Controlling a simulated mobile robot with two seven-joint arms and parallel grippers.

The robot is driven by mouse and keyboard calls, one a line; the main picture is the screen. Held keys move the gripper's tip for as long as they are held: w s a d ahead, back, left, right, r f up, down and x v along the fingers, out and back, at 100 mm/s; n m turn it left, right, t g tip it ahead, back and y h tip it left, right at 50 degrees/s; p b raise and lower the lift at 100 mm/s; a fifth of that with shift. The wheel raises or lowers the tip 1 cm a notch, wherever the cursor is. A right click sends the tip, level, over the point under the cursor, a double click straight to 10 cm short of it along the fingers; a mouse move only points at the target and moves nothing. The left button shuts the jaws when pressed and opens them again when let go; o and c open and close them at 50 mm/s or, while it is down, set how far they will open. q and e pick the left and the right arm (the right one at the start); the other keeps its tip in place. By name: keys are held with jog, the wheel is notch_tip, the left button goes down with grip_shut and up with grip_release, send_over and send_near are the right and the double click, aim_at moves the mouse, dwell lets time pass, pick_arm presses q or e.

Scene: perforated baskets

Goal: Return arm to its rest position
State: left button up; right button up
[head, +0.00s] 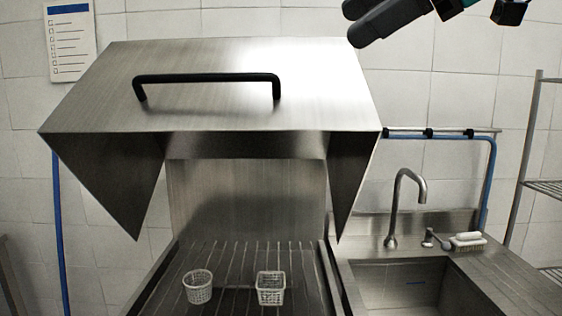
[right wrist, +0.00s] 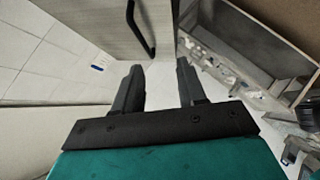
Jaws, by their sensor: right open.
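My right gripper (head: 358,24) is at the top of the head view, above and right of the raised metal hood (head: 210,70). In the right wrist view, its two dark fingers (right wrist: 157,76) stand apart with nothing between them. The gripper is open and empty, and it appears clear of the hood. My left gripper is in neither view.
The hood has a black bar handle (head: 207,78). Below it, two white perforated baskets (head: 198,287) (head: 271,288) stand upright on the ribbed metal surface. A sink (head: 400,285) with a tap (head: 397,205) and brush (head: 467,240) is at right, beside a wire rack (head: 545,188).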

jog(key=w+d+f+m+t+h, duration=0.1)
jog(key=d+m+t+h, duration=0.15)
jog(key=d, duration=0.85)
jog(key=w+d+m+t+h, duration=0.2)
jog(key=d+m, duration=0.2)
jog(key=d, duration=0.7)
jog(key=w+d+f+m+h, duration=0.1)
jog(key=w+f+m, duration=0.1)
jog(key=w+f, duration=0.5)
jog(key=w+d+f+m+h, duration=0.15)
jog(key=w+f, duration=0.25)
jog(key=f, duration=0.8)
jog(key=s+d+f+m+h, duration=0.1)
jog(key=d+f+m+h, duration=0.2)
jog(key=f, duration=2.2)
jog(key=s+a+f+n+g+y, duration=0.2)
jog(key=s+f+n+g, duration=0.1)
jog(key=s+f, duration=2.05)
jog(key=s+a+f+m+t, duration=0.1)
jog(key=s+a+f+m, duration=0.1)
jog(key=a+m, duration=0.7)
jog(key=a, duration=0.8)
jog(key=shift+a+t, duration=0.3)
jog(key=shift+t, duration=0.05)
